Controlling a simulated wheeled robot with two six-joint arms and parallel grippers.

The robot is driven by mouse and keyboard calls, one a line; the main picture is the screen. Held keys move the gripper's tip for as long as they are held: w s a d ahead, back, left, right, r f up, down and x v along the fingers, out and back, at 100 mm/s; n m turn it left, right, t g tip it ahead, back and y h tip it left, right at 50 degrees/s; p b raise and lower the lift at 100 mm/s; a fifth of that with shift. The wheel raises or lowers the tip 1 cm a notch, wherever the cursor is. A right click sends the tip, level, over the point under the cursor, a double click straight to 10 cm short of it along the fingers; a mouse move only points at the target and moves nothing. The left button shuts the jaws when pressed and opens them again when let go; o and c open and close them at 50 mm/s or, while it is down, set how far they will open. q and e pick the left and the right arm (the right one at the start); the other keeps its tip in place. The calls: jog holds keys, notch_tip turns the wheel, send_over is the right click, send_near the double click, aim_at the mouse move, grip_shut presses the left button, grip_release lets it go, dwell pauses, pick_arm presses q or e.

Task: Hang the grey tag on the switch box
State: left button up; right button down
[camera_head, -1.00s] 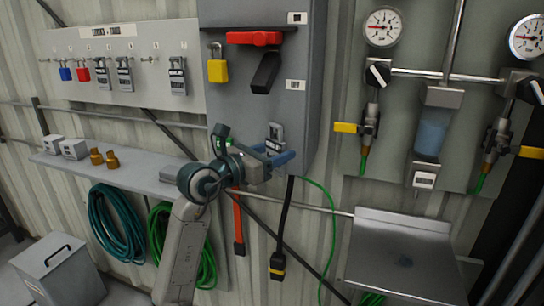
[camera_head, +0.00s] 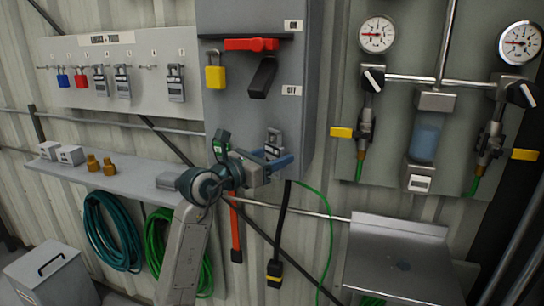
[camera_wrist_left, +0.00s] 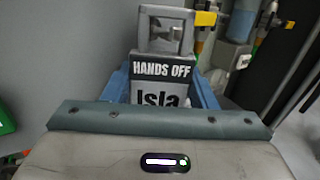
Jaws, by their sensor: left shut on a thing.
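The grey tag (camera_head: 273,142) is upright in my left gripper (camera_head: 278,160), whose blue fingers are shut on it. In the left wrist view, the tag (camera_wrist_left: 162,88) reads "HANDS OFF" and "Isla", with a grey metal top part above the lettering. The switch box (camera_head: 230,110) is the tall grey cabinet on the wall. It carries a red handle (camera_head: 251,44), a black lever (camera_head: 263,77) and a yellow padlock (camera_head: 215,77). The tag is in front of the box's lower part, below the lever; whether it touches the box cannot be told. My right gripper is out of view.
A lock board (camera_head: 140,105) with several locks and tags hangs at left. Below it is a shelf (camera_head: 130,180) with small boxes and brass fittings. A panel with gauges (camera_head: 377,33) and valves is at right, above a metal tray (camera_head: 395,260).

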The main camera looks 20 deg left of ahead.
pick_arm(q)
jog(key=shift+w+f, duration=0.1)
jog(key=shift+f, duration=0.3)
jog(key=o, duration=0.9)
jog(key=shift+c, duration=0.2)
jog(key=shift+s+d+r, duration=0.2)
jog(key=shift+d, duration=0.05)
jog(key=shift+w+a, duration=0.1)
jog(key=shift+a, duration=0.05)
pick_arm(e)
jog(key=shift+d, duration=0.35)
pick_arm(q)
jog(key=shift+r, duration=0.1)
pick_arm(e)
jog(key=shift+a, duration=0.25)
